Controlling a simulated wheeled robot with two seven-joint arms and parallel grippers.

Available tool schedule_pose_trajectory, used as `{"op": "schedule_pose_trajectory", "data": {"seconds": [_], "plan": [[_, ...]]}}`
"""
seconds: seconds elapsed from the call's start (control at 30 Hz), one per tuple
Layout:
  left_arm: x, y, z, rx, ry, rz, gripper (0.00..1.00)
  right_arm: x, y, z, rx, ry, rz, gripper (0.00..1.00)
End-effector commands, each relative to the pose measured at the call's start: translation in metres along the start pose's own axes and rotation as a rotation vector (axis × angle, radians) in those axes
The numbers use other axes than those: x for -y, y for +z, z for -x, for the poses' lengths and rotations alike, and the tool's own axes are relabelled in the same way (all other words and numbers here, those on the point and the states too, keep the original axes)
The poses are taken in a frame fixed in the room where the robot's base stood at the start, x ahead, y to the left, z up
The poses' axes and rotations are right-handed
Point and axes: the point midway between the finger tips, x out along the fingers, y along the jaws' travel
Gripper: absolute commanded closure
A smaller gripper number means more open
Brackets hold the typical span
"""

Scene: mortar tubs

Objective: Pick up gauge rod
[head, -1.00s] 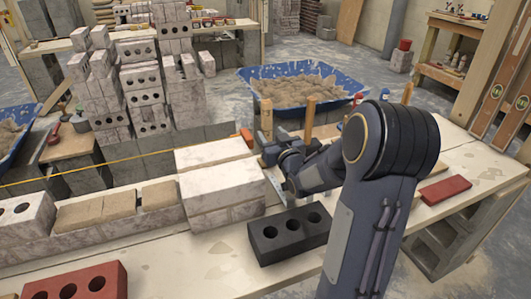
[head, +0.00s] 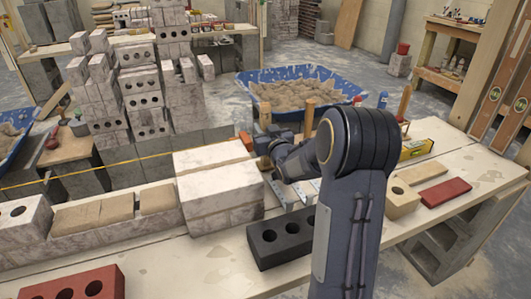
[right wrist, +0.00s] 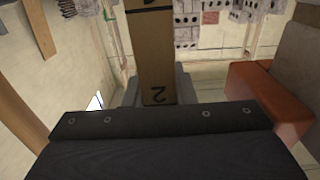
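The gauge rod (right wrist: 155,50) is a flat wooden strip with black markings and a figure 2, seen in the right wrist view. It runs away from my right gripper (right wrist: 157,92), whose dark fingers sit close against both its edges; the gripper looks shut on it. In the head view, my right gripper (head: 268,142) is beside the far end of the pale block stack, partly hidden by my own arm. An upright wooden piece (head: 265,113) shows just behind it; I cannot tell if this is the rod. My left gripper is not in view.
Pale blocks (head: 215,190) stand left of the gripper, with an orange line block (head: 246,139) at their corner. A black brick (head: 283,240), a tan brick (head: 402,199), a red bar (head: 446,191) and a yellow level (head: 416,149) lie on the bench. A blue mortar tub (head: 300,85) stands behind.

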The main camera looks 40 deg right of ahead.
Motion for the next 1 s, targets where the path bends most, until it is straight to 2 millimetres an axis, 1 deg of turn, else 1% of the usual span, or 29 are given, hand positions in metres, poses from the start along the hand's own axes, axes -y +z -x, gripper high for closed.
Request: {"op": "schedule_pose_trajectory", "data": {"seconds": [0.03, 0.07, 0.1, 0.43, 0.57, 0.67, 0.77, 0.87, 1.0], "plan": [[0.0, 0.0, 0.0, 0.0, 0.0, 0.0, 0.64, 0.0, 0.0, 0.0, 0.0, 0.0, 0.0, 0.94], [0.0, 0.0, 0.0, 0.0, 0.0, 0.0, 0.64, 0.0, 0.0, 0.0, 0.0, 0.0, 0.0, 0.98], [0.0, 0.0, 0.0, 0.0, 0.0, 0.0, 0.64, 0.0, 0.0, 0.0, 0.0, 0.0, 0.0, 1.0], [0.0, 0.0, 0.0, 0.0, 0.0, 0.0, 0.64, 0.0, -0.001, 0.0, -0.001, 0.0, 0.0, 1.0], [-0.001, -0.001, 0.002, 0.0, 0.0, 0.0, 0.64, 0.0, -0.007, 0.0, -0.003, 0.0, 0.0, 1.0], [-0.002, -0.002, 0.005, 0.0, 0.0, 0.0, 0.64, 0.0, -0.018, 0.0, -0.004, 0.0, 0.0, 1.0], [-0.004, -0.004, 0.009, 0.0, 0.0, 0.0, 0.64, 0.0, -0.034, 0.0, -0.005, 0.0, -0.001, 1.0], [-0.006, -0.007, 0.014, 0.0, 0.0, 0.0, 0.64, 0.0, -0.054, 0.0, -0.007, 0.0, -0.002, 1.0], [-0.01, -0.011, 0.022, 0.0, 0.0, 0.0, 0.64, 0.0, -0.088, 0.0, -0.007, 0.0, -0.001, 1.0]]}}
